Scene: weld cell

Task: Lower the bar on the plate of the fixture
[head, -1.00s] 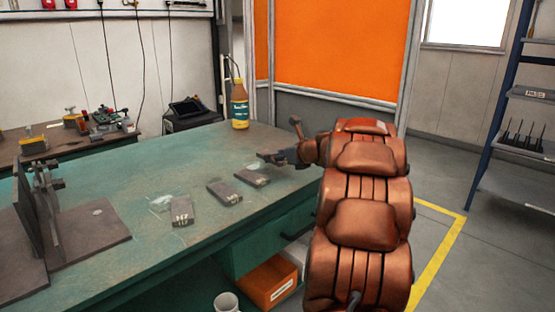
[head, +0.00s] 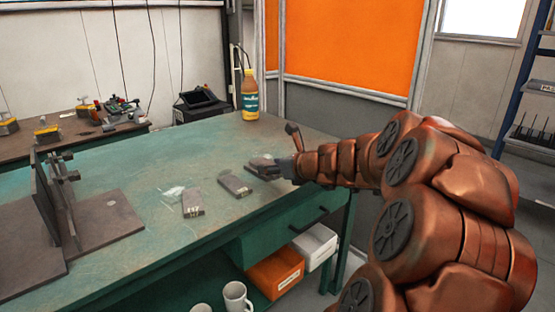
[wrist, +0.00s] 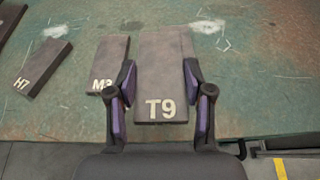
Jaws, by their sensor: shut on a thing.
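My gripper (wrist: 160,72) is shut on the bar marked T9 (wrist: 165,72), one finger on each long side. The bar is dark grey and flat, with pale letters at its near end. In the head view my gripper (head: 284,168) holds this bar (head: 261,164) by its right end, at or just over the green bench; I cannot tell whether it touches. The fixture stands at the left of the bench, with a dark flat plate (head: 112,232) and an upright wall with clamp parts (head: 62,190).
Bars M3 (wrist: 107,62) and H7 (wrist: 44,68) lie left of the held bar, M3 close to my left finger. A yellow-brown bottle (head: 250,97) stands at the bench's back corner. The bench top (head: 150,165) is clear between the bars and the fixture.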

